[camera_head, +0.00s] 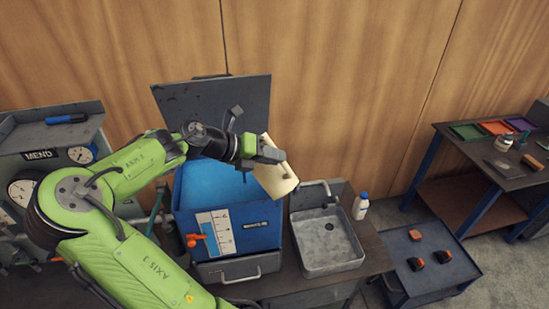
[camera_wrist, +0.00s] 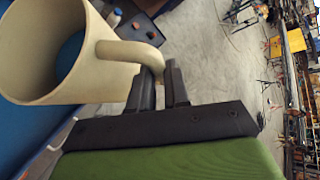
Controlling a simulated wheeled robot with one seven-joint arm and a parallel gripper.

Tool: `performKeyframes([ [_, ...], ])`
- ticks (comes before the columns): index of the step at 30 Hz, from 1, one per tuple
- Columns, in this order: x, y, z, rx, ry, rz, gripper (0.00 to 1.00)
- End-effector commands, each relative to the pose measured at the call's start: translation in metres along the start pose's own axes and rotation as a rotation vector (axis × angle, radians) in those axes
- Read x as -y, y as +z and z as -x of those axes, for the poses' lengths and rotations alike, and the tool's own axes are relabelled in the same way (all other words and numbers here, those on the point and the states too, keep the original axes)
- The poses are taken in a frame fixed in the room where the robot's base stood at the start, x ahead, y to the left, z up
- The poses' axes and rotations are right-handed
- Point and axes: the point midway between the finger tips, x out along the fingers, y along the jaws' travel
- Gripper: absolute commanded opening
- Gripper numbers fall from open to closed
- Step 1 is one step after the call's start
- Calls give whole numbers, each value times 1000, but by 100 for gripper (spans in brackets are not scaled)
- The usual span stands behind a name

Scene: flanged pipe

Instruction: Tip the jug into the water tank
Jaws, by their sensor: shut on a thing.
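The cream jug (camera_head: 275,179) hangs in the air by the right side of the water tank, tilted in the head view. In the wrist view the jug (camera_wrist: 40,45) fills the upper left, with a blue patch inside its mouth. My gripper (camera_wrist: 160,82) is shut on the jug's handle (camera_wrist: 140,50). In the head view my gripper (camera_head: 275,157) partly covers the jug's top. The blue water tank (camera_head: 236,240) has its dark lid raised at the back, a level scale and an orange tap on its front. My arm hides part of the tank's left side.
A grey sink (camera_head: 328,243) with a tap stands right of the tank, with a white bottle (camera_head: 361,206) beside it. A gauge cabinet (camera_head: 50,150) is at left. A side table (camera_head: 505,175) with coloured trays and a low blue cart (camera_head: 430,280) are at right.

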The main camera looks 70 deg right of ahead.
Motion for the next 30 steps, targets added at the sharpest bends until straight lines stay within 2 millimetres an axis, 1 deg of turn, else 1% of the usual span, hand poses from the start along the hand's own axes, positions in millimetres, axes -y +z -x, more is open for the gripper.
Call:
performKeyframes([
  [24,-13,10,9,-1,-155,149,0],
  [30,-13,10,9,-2,-151,148,0],
])
